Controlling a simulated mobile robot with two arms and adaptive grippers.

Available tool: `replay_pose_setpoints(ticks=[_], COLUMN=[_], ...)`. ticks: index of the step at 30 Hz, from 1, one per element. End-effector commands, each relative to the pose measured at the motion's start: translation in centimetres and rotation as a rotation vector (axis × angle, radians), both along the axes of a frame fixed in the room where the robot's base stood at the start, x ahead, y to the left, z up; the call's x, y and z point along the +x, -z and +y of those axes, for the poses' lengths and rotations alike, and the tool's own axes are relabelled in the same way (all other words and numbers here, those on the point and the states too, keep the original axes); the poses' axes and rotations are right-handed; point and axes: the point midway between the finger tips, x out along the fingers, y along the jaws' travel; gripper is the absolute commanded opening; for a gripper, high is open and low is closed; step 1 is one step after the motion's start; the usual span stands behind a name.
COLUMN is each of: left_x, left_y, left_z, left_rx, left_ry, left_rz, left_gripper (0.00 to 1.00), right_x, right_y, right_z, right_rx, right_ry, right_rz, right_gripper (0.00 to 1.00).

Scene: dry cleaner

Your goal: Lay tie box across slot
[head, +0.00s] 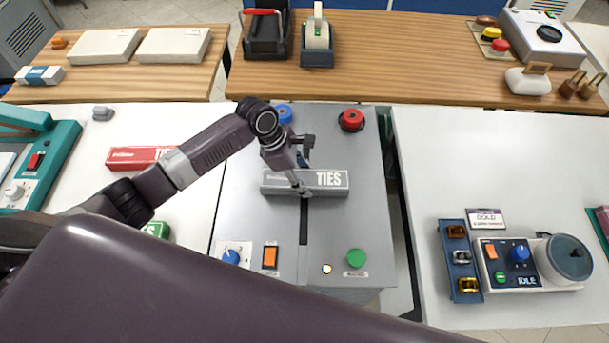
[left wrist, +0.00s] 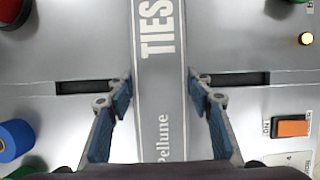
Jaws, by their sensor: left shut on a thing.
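The grey tie box (head: 330,182), lettered TIES, lies lengthwise left to right over the dark slot (head: 303,232) in the grey machine top (head: 340,222). My left gripper (head: 303,176) is shut on the box near its middle, with fingers on its two long sides. In the left wrist view the box (left wrist: 159,85) is between the blue-padded fingers (left wrist: 160,90), and the slot (left wrist: 86,87) shows on both sides, crossing under it. I cannot tell whether the box rests fully on the top. My right gripper is not in view.
The machine top carries an orange switch (head: 270,257), a blue knob (head: 231,257), a green button (head: 356,257), a red button (head: 351,119) and a small lit lamp (head: 327,269). A red box (head: 132,158) and a green box (head: 157,230) lie left. The right counter (head: 450,170) has free room.

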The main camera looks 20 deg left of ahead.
Motion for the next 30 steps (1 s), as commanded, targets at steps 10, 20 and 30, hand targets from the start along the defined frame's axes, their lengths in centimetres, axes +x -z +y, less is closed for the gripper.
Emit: replay_pose_setpoints(ticks=[10, 20, 30], left_x=[0.0, 0.0, -0.3], left_y=[0.5, 0.4, -3.7], left_z=[0.0, 0.0, 1.3], left_rx=[0.0, 0.0, 0.0], left_ry=[0.0, 0.0, 0.0], left_rz=[0.0, 0.0, -0.005], left_gripper=[0.58, 0.65, 0.65], right_x=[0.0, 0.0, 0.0], right_y=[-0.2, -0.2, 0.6], right_z=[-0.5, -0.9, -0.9], right_rx=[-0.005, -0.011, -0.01], right_ry=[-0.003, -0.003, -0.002], right_rz=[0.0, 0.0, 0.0], right_gripper=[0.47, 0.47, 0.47])
